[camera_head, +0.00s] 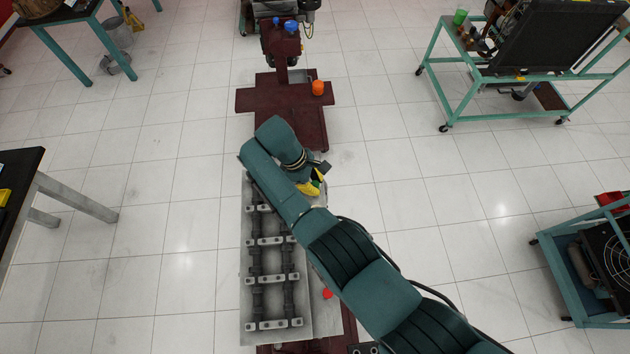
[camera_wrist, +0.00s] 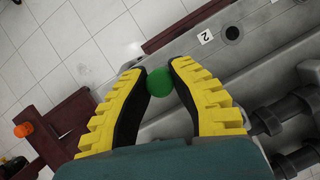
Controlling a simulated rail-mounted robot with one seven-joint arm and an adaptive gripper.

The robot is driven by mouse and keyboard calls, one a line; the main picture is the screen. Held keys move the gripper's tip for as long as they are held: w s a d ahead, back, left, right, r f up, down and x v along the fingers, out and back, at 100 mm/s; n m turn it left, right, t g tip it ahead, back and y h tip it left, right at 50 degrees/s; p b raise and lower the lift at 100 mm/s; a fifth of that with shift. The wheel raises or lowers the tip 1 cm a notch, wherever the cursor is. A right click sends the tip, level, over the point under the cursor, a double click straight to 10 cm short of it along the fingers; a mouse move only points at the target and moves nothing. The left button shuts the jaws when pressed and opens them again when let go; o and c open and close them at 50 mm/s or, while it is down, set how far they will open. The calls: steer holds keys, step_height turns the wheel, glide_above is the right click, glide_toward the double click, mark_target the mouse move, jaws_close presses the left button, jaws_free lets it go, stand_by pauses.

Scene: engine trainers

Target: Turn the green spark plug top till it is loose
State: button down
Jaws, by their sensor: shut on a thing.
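The green spark plug top (camera_wrist: 163,82) is a round green knob between my fingertips in the wrist view. It sits at the edge of the grey cylinder head (camera_wrist: 270,70); whether it is seated or loose I cannot tell. My gripper (camera_wrist: 159,71) has yellow ribbed fingers with dark inner pads and is shut on the green top. My arm hides part of the head.
A red top (camera_head: 327,294) is on the near right side of the cylinder head. Camshafts (camera_head: 289,300) run along its middle. A dark red stand (camera_head: 260,100) with an orange knob (camera_head: 318,88) is beyond it. A teal engine cart (camera_head: 480,110) stands right.

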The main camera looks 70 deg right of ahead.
steer(key=shift+f, duration=0.15)
steer(key=c, duration=0.9)
jaws_free()
steer(key=shift+o, duration=0.2)
steer(key=v, duration=1.2)
steer(key=shift+a, duration=0.1)
